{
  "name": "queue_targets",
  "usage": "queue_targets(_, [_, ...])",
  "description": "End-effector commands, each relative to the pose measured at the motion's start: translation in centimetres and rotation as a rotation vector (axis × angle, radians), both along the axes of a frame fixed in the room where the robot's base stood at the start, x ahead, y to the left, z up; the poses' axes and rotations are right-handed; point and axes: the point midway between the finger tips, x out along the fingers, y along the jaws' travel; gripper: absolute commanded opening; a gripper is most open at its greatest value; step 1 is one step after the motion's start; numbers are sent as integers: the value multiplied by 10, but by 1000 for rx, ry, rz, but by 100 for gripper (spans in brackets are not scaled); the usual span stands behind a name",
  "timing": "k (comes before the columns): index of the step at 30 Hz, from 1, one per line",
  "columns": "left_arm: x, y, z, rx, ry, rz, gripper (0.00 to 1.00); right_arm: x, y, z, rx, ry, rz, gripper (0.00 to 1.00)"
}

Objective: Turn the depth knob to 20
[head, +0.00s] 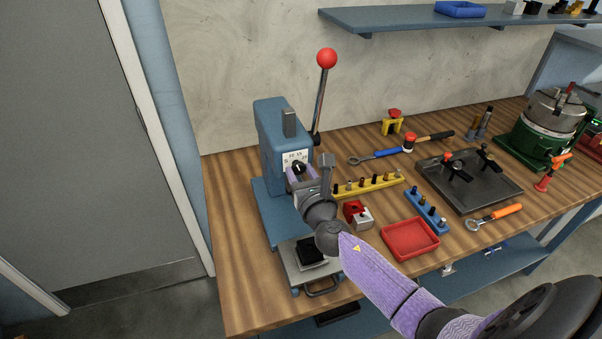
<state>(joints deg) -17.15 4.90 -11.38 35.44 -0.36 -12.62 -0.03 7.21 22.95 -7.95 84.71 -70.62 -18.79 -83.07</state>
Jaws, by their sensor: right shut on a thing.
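The blue press (270,135) stands at the left of the wooden bench. It has a white dial plate (294,156) with small dark marks, too small to read for certain. The dark depth knob (298,167) sits just below those marks on the press's front. My right gripper (300,173) reaches up from the lower right and is shut on the knob. The gripper partly covers the knob, and I cannot tell which number it points to. My left gripper is out of view.
The press's red-balled lever (326,59) rises behind my right gripper. A yellow bit rack (368,186), a red-and-grey block (357,214), a red tray (409,239) and a blue rack (427,212) lie right of the press. A dark tray (490,191) lies farther right.

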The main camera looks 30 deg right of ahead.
Motion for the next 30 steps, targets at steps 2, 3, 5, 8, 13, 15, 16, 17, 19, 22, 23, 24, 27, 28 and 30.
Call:
queue_targets(2, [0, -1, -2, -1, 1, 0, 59, 0, 0, -1, 35, -8, -1, 0])
queue_targets(3, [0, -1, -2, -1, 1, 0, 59, 0, 0, -1, 58, -14, -1, 0])
queue_targets(5, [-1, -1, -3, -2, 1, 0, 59, 0, 0, -1, 100, -24, -1, 0])
queue_targets(8, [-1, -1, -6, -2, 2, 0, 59, 0, 1, -1, 183, -44, 0, 0])
queue_targets(13, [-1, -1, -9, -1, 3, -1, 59, 0, 0, -1, 337, -81, 0, 0])
queue_targets(15, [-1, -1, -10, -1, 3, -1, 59, 0, 1, -1, 403, -97, 1, 0])
queue_targets(16, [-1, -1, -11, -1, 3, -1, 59, 0, 1, -1, 431, -104, 1, 0])
queue_targets(17, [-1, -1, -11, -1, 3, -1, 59, 0, 1, -1, 460, -111, 0, 0])
queue_targets(19, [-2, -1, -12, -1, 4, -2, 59, 0, 1, -1, 524, -126, -1, 0])
queue_targets(22, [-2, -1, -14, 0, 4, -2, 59, 0, 1, -1, 615, -148, -1, 0])
queue_targets(23, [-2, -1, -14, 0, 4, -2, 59, 0, 1, -1, 645, -155, -1, 0])
queue_targets(24, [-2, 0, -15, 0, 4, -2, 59, 0, 1, -1, 681, -164, 0, 0])
queue_targets(27, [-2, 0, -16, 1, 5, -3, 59, 0, 1, 0, 774, -186, 0, 0])
queue_targets(28, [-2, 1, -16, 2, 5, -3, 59, 0, 1, 0, 801, -193, 0, 0])
queue_targets(30, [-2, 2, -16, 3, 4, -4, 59, 0, 1, 0, 865, -208, 0, 0])
